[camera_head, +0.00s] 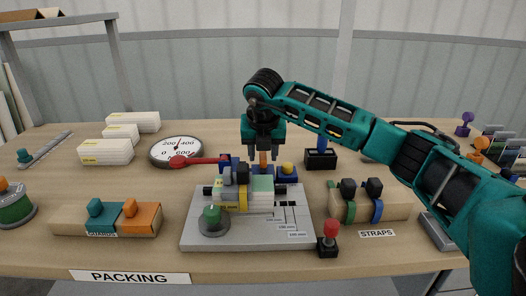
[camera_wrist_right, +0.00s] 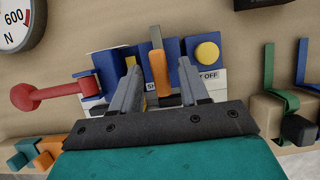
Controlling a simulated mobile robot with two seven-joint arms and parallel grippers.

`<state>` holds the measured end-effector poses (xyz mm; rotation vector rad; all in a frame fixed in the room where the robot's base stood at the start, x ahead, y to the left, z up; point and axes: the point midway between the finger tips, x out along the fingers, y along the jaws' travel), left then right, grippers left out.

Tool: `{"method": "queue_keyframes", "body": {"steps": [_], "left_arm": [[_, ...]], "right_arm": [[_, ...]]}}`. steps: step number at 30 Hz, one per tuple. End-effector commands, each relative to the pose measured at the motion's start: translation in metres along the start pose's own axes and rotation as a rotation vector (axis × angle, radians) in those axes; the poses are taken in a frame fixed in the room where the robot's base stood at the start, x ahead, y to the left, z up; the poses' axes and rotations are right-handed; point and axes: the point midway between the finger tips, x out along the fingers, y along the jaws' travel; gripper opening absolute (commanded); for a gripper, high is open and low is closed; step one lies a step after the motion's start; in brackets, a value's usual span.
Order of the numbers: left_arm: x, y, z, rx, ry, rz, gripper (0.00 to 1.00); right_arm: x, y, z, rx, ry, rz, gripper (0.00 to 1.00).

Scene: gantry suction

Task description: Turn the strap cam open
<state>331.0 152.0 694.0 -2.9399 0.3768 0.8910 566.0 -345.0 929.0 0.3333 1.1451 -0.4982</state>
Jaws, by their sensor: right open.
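My right gripper (camera_head: 263,150) points down over the back of the grey fixture plate (camera_head: 200,240). Its two fingers are apart, also in the wrist view (camera_wrist_right: 160,80). An upright orange lever (camera_wrist_right: 157,62) stands between the fingers; it also shows in the head view (camera_head: 263,160). I cannot tell whether they touch it. To its left a red lever with a round knob (camera_head: 180,161) sticks out leftward from a blue block (camera_head: 228,163); it also shows in the wrist view (camera_wrist_right: 45,94). I cannot tell which lever is the strap cam. My left gripper is out of view.
A blue box with a yellow button (camera_wrist_right: 206,52) stands close right of the orange lever. A round gauge (camera_head: 177,150) lies behind the red lever. A strap holder (camera_head: 400,206) with green and blue straps is at the right, a red-topped knob (camera_head: 330,229) in front.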

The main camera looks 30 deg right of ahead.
Motion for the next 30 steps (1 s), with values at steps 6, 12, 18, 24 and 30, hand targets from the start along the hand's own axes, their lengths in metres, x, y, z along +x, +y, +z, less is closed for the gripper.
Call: {"method": "queue_keyframes", "body": {"steps": [6, 12, 18, 24, 30], "left_arm": [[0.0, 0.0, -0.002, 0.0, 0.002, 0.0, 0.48], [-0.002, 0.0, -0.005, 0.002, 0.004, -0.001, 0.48], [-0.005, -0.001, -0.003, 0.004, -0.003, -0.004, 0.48], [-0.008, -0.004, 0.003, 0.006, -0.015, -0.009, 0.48], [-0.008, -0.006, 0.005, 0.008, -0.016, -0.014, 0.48]], "right_arm": [[-0.005, 0.0, 0.001, -0.001, -0.002, 0.001, 0.45], [-0.039, 0.0, 0.002, -0.001, -0.004, 0.003, 0.45], [-0.085, 0.0, 0.002, 0.0, -0.005, 0.003, 0.45], [-0.117, 0.0, 0.001, 0.0, -0.002, 0.001, 0.45], [-0.129, 0.0, 0.0, 0.0, 0.0, 0.0, 0.45]]}}
